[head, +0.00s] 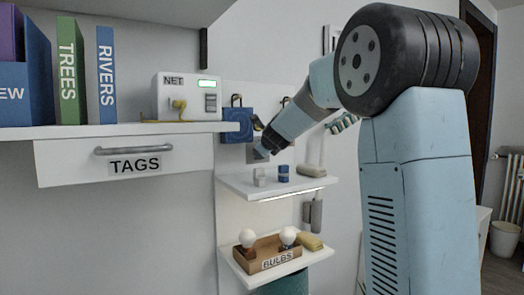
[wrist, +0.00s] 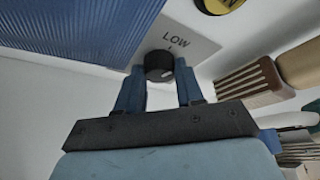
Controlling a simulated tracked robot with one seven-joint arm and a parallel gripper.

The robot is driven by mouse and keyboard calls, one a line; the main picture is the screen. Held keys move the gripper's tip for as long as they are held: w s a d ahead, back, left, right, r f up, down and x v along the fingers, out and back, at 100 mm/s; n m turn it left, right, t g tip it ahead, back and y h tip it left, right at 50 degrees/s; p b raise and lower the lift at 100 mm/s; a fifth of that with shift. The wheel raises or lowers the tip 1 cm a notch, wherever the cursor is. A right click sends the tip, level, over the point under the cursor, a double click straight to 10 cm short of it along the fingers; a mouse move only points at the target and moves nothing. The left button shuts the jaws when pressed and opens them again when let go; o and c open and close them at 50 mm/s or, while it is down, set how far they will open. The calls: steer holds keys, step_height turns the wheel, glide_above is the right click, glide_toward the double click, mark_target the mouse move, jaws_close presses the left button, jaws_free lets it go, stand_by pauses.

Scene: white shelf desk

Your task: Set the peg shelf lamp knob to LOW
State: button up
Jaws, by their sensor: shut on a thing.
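The lamp knob (wrist: 158,62) is a round dark knob on a pale plate (wrist: 190,38) in the wrist view. The word LOW is printed on the plate beside it, with a small tick mark. My gripper (wrist: 160,78) has one blue finger on each side of the knob and is shut on it. The knob's pointer direction is hard to make out. In the head view my gripper (head: 262,152) reaches the wall panel above the small upper peg shelf (head: 240,184), and hides the knob there.
A blue ribbed object (head: 237,126) hangs close to my gripper. Small blocks (head: 284,173) and a rounded beige item (head: 311,170) stand on the shelf below. A lower shelf holds a BULBS box (head: 277,263). The desk shelf with the NET box (head: 187,97) is at left.

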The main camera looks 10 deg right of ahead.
steer(key=shift+a+f+n+t+h, duration=0.2)
steer(key=shift+f+n+t+h, duration=0.25)
steer(key=shift+n, duration=0.55)
steer(key=o, duration=1)
steer(key=shift+r, duration=0.1)
steer(key=shift+o, duration=0.2)
steer(key=shift+r, duration=0.1)
steer(key=shift+s+r, duration=0.1)
steer(key=shift+s, duration=0.05)
steer(key=shift+s+a+r, duration=0.1)
steer(key=shift+s+r, duration=0.1)
steer(key=shift+s, duration=0.35)
steer(key=v, duration=1.2)
steer(key=shift+s+f, duration=0.2)
